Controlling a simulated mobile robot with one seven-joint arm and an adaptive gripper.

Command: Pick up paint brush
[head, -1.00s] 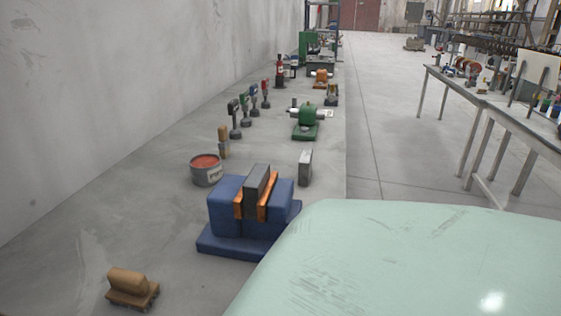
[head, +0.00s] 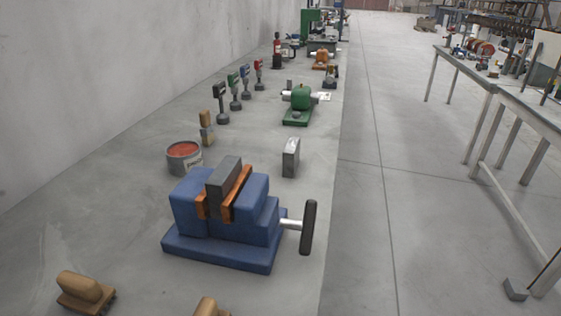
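My gripper is not in view.
A blue vise (head: 225,220) with orange jaws holds a grey block in front of the can. A grey block (head: 291,157) stands to the right. A wooden-backed brush (head: 86,293) lies at lower left. Several upright stamp-like tools stand behind.

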